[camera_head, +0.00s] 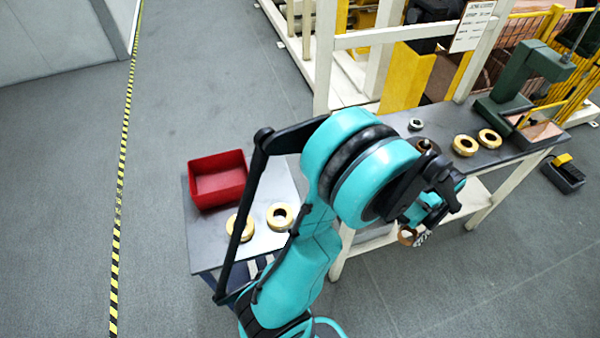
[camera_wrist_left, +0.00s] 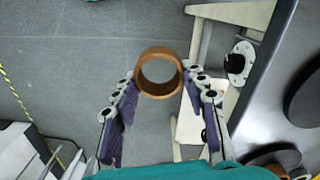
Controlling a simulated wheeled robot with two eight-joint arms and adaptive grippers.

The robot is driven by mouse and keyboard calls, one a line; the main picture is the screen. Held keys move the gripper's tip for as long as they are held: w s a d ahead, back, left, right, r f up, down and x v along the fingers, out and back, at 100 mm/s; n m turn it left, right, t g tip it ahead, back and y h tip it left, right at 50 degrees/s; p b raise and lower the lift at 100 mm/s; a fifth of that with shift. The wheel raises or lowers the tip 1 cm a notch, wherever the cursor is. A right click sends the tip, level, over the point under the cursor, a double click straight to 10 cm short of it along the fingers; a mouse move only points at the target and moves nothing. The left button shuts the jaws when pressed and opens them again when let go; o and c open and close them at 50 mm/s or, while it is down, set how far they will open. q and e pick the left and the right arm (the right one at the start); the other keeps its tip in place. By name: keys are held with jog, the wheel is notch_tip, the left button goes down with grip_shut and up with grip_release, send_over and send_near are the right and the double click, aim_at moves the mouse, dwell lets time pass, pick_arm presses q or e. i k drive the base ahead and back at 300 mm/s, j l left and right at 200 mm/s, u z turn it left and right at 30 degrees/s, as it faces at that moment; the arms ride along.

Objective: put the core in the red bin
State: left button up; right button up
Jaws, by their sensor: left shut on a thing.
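The core (camera_wrist_left: 142,84), a hollow brown ring, is held between the fingers of my left gripper (camera_wrist_left: 158,79) in the left wrist view. In the head view the core (camera_head: 405,238) shows small beside the left gripper (camera_head: 416,237), which hangs past the table's front edge, partly hidden by my arm. The floor shows below it. The red bin (camera_head: 218,180) stands on the left table and looks empty. My right gripper is not in view.
Two gold rings (camera_head: 280,216) (camera_head: 240,228) lie on the left table near the bin. Two more (camera_head: 465,145) (camera_head: 489,138), a metal nut (camera_head: 416,124) and a green press (camera_head: 520,80) are on the right table. A white-framed, yellow-railed structure stands behind. Floor at left is clear.

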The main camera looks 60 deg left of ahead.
aim_at(215, 188)
jog(key=k+j, duration=0.15)
jog(key=k, duration=0.2)
jog(key=u, duration=0.4)
jog(key=k+j+u, duration=0.1)
jog(key=u, duration=0.25)
jog(key=j+u, duration=0.15)
jog(key=u, duration=0.25)
jog(key=i, duration=0.4)
